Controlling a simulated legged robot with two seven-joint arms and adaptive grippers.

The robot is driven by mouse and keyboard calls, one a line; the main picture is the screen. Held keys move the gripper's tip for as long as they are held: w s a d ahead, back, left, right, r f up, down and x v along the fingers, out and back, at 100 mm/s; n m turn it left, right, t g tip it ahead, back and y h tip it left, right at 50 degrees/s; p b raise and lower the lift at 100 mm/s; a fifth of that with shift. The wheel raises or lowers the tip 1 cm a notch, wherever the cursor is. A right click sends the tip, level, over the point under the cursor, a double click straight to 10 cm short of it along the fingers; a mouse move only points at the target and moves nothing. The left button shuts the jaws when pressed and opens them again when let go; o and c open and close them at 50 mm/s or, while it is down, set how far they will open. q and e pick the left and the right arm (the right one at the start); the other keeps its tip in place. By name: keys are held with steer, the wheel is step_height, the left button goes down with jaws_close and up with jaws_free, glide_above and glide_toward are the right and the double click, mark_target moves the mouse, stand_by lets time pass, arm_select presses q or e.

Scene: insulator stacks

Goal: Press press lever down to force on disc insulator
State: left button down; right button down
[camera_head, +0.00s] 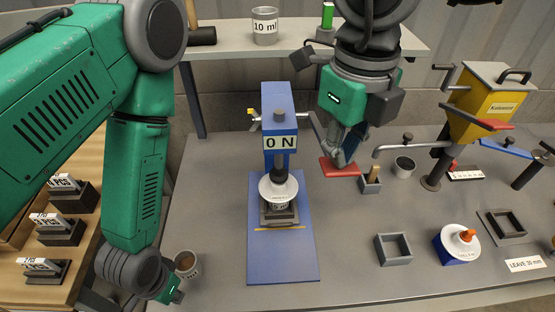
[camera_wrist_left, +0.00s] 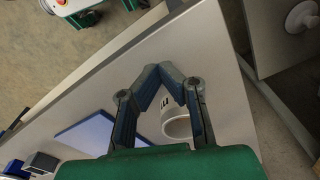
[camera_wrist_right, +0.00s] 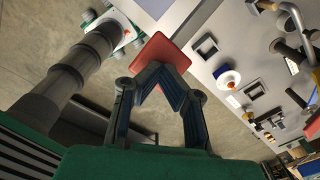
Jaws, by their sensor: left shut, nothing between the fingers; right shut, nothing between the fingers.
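The blue press (camera_head: 278,103) stands on its blue base plate in the head view, with a display reading "0 N". A white disc insulator (camera_head: 278,189) sits in a dark holder under the press's ram. The press lever ends in a red paddle (camera_head: 340,168) to the right of the press; the paddle also shows in the right wrist view (camera_wrist_right: 160,49). My right gripper (camera_head: 343,161) is shut, its fingertips at the red paddle; contact cannot be told for sure. My left gripper (camera_head: 177,291) is shut and empty at the table's left front, beside a cup (camera_head: 187,264).
A square grey frame (camera_head: 393,249) and another white disc on a blue block (camera_head: 460,243) are at front right. A yellow hopper (camera_head: 482,105) with a red handle stands at back right. A shelf (camera_head: 230,42) runs behind. A wooden side table with labelled blocks is at left.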

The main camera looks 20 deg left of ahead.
arm_select(q)
steer(key=shift+r, duration=0.25)
arm_select(e)
steer(key=shift+f, duration=0.25)
arm_select(q)
steer(key=shift+r+p, duration=0.15)
steer(key=shift+p, duration=0.15)
steer(key=shift+r, duration=0.2)
arm_select(e)
steer(key=shift+f, duration=0.3)
arm_select(q)
steer(key=shift+r+p, duration=0.15)
steer(key=shift+p, duration=0.2)
arm_select(e)
steer(key=shift+s, duration=0.1)
arm_select(q)
steer(key=shift+r, duration=0.15)
arm_select(e)
steer(key=shift+f, duration=0.3)
